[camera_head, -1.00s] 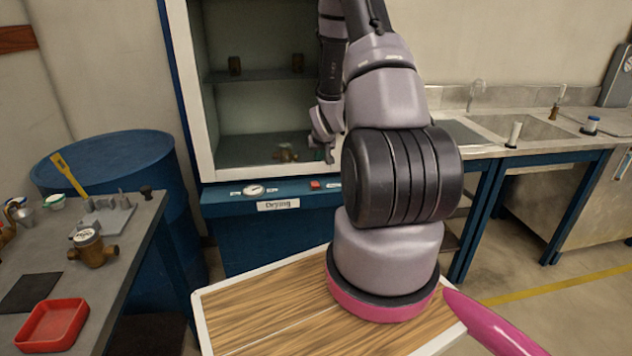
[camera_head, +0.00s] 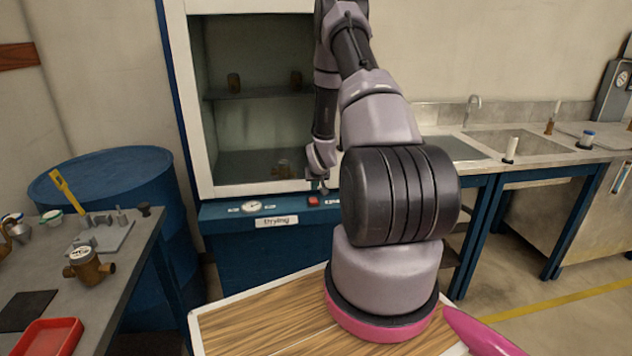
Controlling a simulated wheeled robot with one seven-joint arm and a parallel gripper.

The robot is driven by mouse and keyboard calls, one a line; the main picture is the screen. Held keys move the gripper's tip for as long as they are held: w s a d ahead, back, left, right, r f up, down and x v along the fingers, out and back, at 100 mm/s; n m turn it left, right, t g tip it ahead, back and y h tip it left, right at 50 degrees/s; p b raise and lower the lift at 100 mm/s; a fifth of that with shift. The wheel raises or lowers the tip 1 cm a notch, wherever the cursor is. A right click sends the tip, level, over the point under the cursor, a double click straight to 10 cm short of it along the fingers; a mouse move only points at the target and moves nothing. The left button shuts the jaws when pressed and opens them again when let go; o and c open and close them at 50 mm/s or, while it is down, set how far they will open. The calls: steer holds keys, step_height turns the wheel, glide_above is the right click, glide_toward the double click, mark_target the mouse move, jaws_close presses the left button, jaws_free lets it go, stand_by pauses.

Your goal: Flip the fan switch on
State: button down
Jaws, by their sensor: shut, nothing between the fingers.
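The drying cabinet has a blue front panel (camera_head: 225,210) with a label reading "Drying" (camera_head: 276,221) below it. A small red switch (camera_head: 313,200) sits on this panel, right of a round dial (camera_head: 251,206). The switch is too small to tell which way it is set. My gripper (camera_head: 323,188) is shut and empty, pointing down just above and slightly right of the red switch. I cannot tell whether the fingertips touch it. Part of the panel's right end is hidden behind my arm.
The cabinet's open chamber (camera_head: 262,125) holds brass meters (camera_head: 234,83) on a shelf and its floor. A blue drum (camera_head: 180,225) and a grey bench (camera_head: 85,305) with a meter (camera_head: 88,266) and red tray (camera_head: 48,338) stand at left. A sink counter (camera_head: 480,166) stands at right.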

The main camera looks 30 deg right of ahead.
mark_target(314, 201)
step_height(314, 201, down, 4)
steer(key=shift+w+d+r, duration=0.1)
steer(key=shift+w, duration=0.05)
steer(key=shift+f, duration=0.55)
steer(key=shift+s+f, duration=0.2)
steer(key=shift+f, duration=0.2)
steer(key=shift+r, duration=0.85)
